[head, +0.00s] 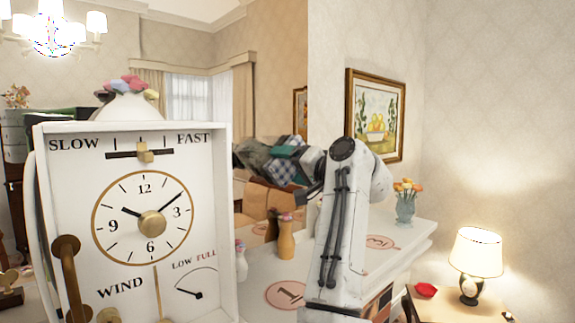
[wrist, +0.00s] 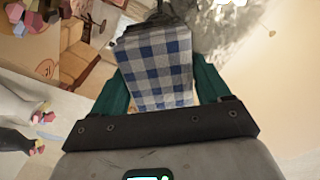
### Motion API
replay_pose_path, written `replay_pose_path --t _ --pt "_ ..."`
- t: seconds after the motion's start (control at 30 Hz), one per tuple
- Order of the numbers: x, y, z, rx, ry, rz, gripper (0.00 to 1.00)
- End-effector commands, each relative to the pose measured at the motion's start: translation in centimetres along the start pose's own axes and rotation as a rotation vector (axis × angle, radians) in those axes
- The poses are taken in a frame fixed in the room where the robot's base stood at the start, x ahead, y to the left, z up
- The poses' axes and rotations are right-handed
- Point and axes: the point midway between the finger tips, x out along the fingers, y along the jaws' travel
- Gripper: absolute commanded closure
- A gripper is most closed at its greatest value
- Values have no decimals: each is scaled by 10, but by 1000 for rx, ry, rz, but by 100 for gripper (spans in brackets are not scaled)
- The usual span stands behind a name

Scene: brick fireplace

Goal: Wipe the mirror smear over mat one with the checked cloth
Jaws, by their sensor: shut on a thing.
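My gripper (head: 291,151) is raised in front of the mirror (head: 272,92), above the mantel shelf. In the wrist view, its two teal fingers (wrist: 157,78) are shut on the blue-and-white checked cloth (wrist: 155,62). The cloth also shows in the head view (head: 284,172). A grey-white smear (wrist: 232,32) lies to the right of the cloth in the wrist view. I cannot tell whether the cloth touches the glass. Mat one (head: 285,295), a round pinkish mat marked 1, lies on the shelf below and is partly cut off by my arm.
A large white clock box (head: 135,215) fills the left foreground. Another round mat (head: 382,243) and a flower vase (head: 405,207) are to the right on the shelf. A lit lamp (head: 476,262) stands lower right.

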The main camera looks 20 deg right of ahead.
Motion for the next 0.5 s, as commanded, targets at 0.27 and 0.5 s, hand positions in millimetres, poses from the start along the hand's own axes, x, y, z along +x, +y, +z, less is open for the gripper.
replay_pose_path --t 0.27,0.5 --pt "1 -13 17 -1 -4 -5 48" --pt "0 -25 31 -1 -4 -5 48"
